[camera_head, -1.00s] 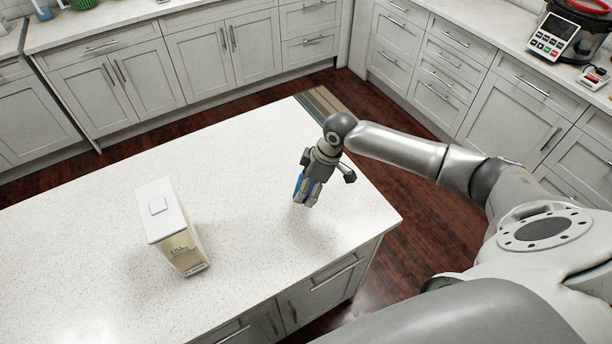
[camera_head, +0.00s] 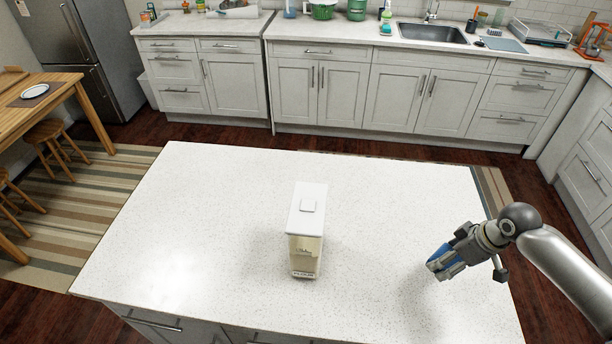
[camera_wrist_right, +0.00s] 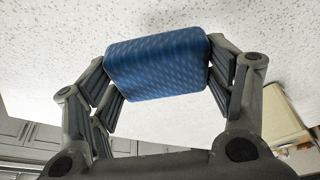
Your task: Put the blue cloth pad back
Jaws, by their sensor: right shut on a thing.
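My right gripper (camera_head: 446,264) is over the right part of the white island counter (camera_head: 220,215). It is shut on the blue cloth pad (camera_wrist_right: 157,65), which sits between its two fingers in the right wrist view. In the head view only a small blue part of the pad (camera_head: 437,256) shows between the fingers. Whether the pad touches the counter is hard to tell. My left gripper is not in view.
A white-lidded container (camera_head: 307,230) stands upright on the island, left of my right gripper. The rest of the island top is clear. A sink (camera_head: 431,34) is in the back counter. A wooden table (camera_head: 38,105) and stools stand at the left.

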